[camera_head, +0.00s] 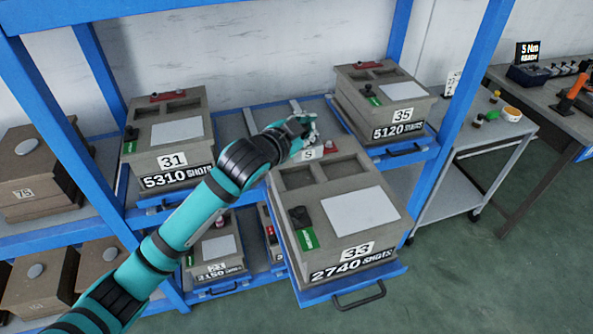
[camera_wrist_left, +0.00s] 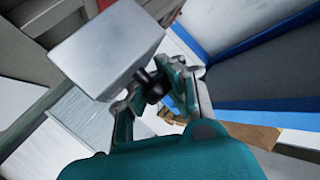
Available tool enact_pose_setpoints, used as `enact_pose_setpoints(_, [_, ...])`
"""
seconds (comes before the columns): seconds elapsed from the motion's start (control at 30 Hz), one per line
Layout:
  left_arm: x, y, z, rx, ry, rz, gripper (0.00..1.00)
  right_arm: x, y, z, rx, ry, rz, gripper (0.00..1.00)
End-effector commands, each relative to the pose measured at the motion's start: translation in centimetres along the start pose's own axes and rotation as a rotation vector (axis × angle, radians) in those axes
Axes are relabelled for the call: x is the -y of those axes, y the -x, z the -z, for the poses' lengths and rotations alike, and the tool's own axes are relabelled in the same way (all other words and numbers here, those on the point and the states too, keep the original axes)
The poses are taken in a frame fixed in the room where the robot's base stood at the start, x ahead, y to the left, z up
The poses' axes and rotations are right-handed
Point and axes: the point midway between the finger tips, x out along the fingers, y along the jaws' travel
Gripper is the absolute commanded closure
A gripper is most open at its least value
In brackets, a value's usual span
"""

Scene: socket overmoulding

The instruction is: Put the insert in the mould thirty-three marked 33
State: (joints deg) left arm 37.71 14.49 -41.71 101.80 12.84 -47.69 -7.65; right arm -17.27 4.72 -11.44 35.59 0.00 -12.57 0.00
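My left gripper (camera_head: 303,128) is above the back edge of the mould marked 33 (camera_head: 340,262), near its red part (camera_head: 330,147). In the left wrist view, the gripper (camera_wrist_left: 152,90) has its fingers on both sides of a black knob joined to a silver metal block, the insert (camera_wrist_left: 108,48). In the head view, a small pale face marked S (camera_head: 310,153) shows just below the fingers and seems to be this block. Mould 33 has two rectangular pockets in its top, which look empty, a pale plate and a black knob by a green tag. My right gripper is out of view.
Mould 33 sits on a pulled-out blue drawer (camera_head: 352,292). Mould 31 (camera_head: 168,150) stands to its left and mould 35 (camera_head: 392,100) to its right. Blue rack posts (camera_head: 482,100) flank them. A grey trolley (camera_head: 480,135) and a bench are at right.

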Motion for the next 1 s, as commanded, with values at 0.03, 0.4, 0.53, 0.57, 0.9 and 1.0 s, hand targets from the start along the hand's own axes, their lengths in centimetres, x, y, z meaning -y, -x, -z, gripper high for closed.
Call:
enact_pose_setpoints(0.03, [0.8,0.6,0.3,-0.001,-0.004,-0.001,1.0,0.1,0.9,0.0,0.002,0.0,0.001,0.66])
enact_pose_setpoints(0.4, [-1.7,-0.4,-4.6,0.003,-0.007,-0.005,1.0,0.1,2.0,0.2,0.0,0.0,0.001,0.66])
enact_pose_setpoints(0.53, [-2.2,-0.7,-5.4,0.002,-0.007,-0.003,1.0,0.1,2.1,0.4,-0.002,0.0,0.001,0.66])
enact_pose_setpoints(0.57, [-2.4,-0.8,-5.7,0.003,-0.007,-0.004,1.0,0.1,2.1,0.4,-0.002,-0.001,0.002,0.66])
enact_pose_setpoints(0.9, [-4.0,-1.7,-8.2,-0.002,-0.008,-0.003,1.0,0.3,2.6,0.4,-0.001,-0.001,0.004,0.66])
enact_pose_setpoints(1.0, [-4.0,-1.7,-8.2,-0.002,-0.008,-0.003,1.0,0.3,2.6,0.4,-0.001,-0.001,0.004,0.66])
